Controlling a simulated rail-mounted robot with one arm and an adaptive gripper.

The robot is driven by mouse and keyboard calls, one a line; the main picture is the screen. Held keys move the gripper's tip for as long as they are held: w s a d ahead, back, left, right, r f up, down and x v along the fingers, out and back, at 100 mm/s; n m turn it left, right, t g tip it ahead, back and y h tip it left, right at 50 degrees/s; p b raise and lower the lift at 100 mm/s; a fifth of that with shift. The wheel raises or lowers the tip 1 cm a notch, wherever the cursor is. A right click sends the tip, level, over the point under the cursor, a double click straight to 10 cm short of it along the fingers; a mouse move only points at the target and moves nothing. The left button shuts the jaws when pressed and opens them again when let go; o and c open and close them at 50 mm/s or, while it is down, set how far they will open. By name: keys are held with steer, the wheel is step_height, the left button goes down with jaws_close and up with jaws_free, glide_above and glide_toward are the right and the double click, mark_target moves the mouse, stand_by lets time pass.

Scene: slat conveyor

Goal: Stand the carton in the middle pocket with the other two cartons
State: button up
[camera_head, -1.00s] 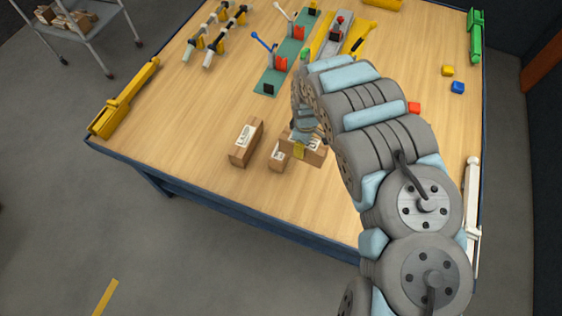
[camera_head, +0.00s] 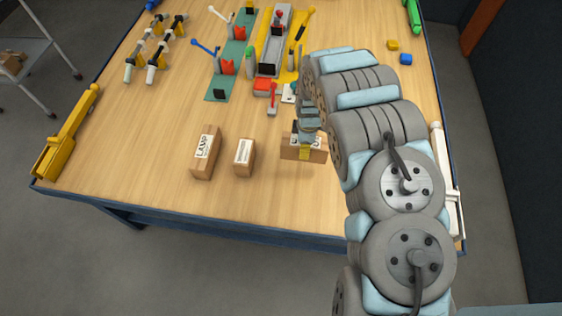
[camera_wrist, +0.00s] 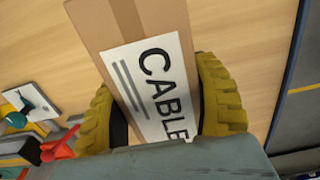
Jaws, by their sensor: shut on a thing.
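My gripper (camera_head: 305,150) is shut on a brown carton (camera_head: 290,153) over the front part of the wooden table. In the wrist view, the yellow ribbed fingers (camera_wrist: 163,110) clasp this carton (camera_wrist: 90,25) from both sides, and its white label reads CABLE. Two other brown cartons stand on the table to the left, apart from the held one. One is the LAMP carton (camera_head: 206,153). The other is a smaller carton (camera_head: 244,158) with a white label too small to read. I cannot make out a middle pocket. Whether the held carton touches the table is unclear.
Behind are a green board (camera_head: 232,70) with red and blue-handled parts, a grey and yellow fixture (camera_head: 272,45), and a red block (camera_head: 265,86). A yellow tool (camera_head: 65,135) lies at the left edge and a white bar (camera_head: 447,180) at the right. The table's front left is clear.

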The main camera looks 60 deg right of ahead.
mark_target(285, 141)
steer(key=w+a+f, duration=0.1)
steer(key=w+f, duration=0.1)
steer(key=w+a+f, duration=0.1)
steer(key=w+f, duration=0.1)
steer(key=w+a+f, duration=0.1)
steer(key=w+f, duration=0.1)
steer(key=f, duration=0.1)
steer(key=shift+w, duration=0.15)
steer(key=shift+f+b, duration=0.3)
steer(key=shift+f, duration=1.1)
steer(key=shift+f, duration=0.2)
steer(key=o, duration=1.3)
steer(key=shift+c, duration=0.2)
steer(key=shift+r+p, duration=0.6)
steer(key=shift+r, duration=5.6)
